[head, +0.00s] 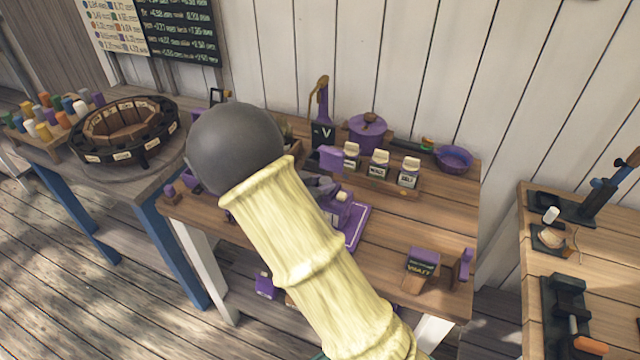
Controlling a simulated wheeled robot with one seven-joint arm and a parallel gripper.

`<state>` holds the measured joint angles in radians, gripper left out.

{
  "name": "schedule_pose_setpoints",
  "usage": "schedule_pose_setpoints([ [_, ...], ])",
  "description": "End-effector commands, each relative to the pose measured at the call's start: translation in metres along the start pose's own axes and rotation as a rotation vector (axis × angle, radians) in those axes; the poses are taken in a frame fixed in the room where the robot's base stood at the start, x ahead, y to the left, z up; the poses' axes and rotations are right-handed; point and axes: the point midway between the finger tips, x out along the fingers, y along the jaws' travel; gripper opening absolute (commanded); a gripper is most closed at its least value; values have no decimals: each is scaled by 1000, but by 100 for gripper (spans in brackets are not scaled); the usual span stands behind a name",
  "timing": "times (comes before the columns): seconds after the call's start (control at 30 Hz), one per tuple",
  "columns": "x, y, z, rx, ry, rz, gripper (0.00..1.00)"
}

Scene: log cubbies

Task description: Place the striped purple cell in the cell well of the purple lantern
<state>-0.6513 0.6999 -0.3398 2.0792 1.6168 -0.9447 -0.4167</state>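My arm, with a dark grey ball joint and a pale ridged link, crosses the middle of the head view and hides part of the workbench. A grey angular shape just right of the link may be part of my gripper, but its fingers cannot be made out. A purple block-like object with a pale top (341,203) stands on a purple mat (356,225), partly behind my arm. I cannot tell whether it is the purple lantern. No striped purple cell can be made out; plain-looking coloured cylinders (55,115) stand in a rack on the left table, too small to show stripes.
A round dark carousel (125,130) stands on the left table. The workbench holds a purple pot (367,131), several white-topped jars (379,163), a purple bowl (454,158) and a purple-topped sign (422,261). Bare wood (400,215) shows right of the mat. Another table with tools is at right.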

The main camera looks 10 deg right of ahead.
Motion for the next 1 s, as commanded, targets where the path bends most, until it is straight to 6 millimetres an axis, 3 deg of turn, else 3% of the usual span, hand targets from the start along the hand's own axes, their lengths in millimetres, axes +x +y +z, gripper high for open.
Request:
schedule_pose_setpoints([
  [0.03, 1, 4, 12, -11, -25, 8, 47],
  [0.17, -4, 4, 1, -10, -25, 5, 47],
  [0.73, -109, 1, -4, -5, -16, 0, 49],
  [1.0, -124, 2, -6, -6, -15, 3, 49],
])
